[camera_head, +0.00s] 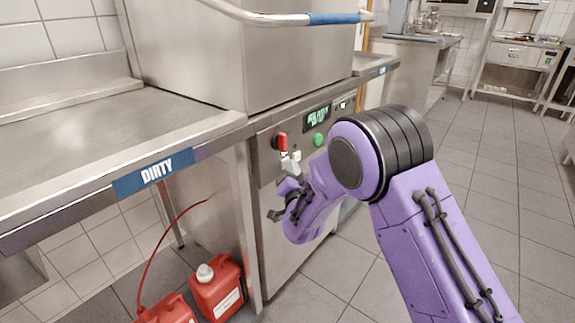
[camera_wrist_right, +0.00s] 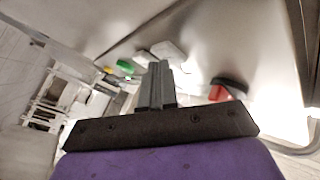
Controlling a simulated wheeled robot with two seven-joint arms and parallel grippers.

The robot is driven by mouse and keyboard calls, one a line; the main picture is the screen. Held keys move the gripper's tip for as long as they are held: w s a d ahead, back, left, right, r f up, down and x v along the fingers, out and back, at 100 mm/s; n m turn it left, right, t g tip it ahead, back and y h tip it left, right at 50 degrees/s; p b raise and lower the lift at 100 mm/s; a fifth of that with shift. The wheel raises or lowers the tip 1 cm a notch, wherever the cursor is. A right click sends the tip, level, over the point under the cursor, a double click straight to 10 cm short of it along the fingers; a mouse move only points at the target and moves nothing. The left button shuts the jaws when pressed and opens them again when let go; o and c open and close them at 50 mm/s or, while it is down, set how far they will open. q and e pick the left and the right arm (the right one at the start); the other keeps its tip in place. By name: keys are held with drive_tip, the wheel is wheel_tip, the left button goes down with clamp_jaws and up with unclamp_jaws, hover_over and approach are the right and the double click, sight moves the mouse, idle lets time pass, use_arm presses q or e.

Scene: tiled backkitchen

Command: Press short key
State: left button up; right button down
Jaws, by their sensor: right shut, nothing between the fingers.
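The steel machine's control panel (camera_head: 290,130) carries a red rotary switch (camera_head: 281,142), a green button (camera_head: 319,140) and a lit green display (camera_head: 318,116). Pale keys (camera_head: 297,155) show low on the panel between switch and green button, partly hidden by my gripper. In the right wrist view two pale keys (camera_wrist_right: 168,50) sit just beyond the fingertips, with the green button (camera_wrist_right: 125,67) to their left and the red switch (camera_wrist_right: 222,92) to their right. Which is the short key I cannot tell. My right gripper (camera_head: 288,166) is shut and empty, close to the keys; contact is unclear. It also shows in the wrist view (camera_wrist_right: 158,68).
A steel counter (camera_head: 80,125) labelled DIRTY stands at the left. Red canisters (camera_head: 217,288) are on the floor below it. The hood's handle bar (camera_head: 290,18) with a blue grip is above the panel. Tiled floor (camera_head: 500,190) is open at the right.

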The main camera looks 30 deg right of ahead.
drive_tip(key=shift+s+d, duration=0.3)
drive_tip(key=shift+s, duration=0.5)
drive_tip(key=s, duration=0.1)
drive_tip(key=s+d, duration=0.1)
drive_tip(key=s, duration=0.1)
drive_tip(key=s+d+p, duration=0.1)
drive_tip(key=shift+s, duration=0.3)
idle(0.6)
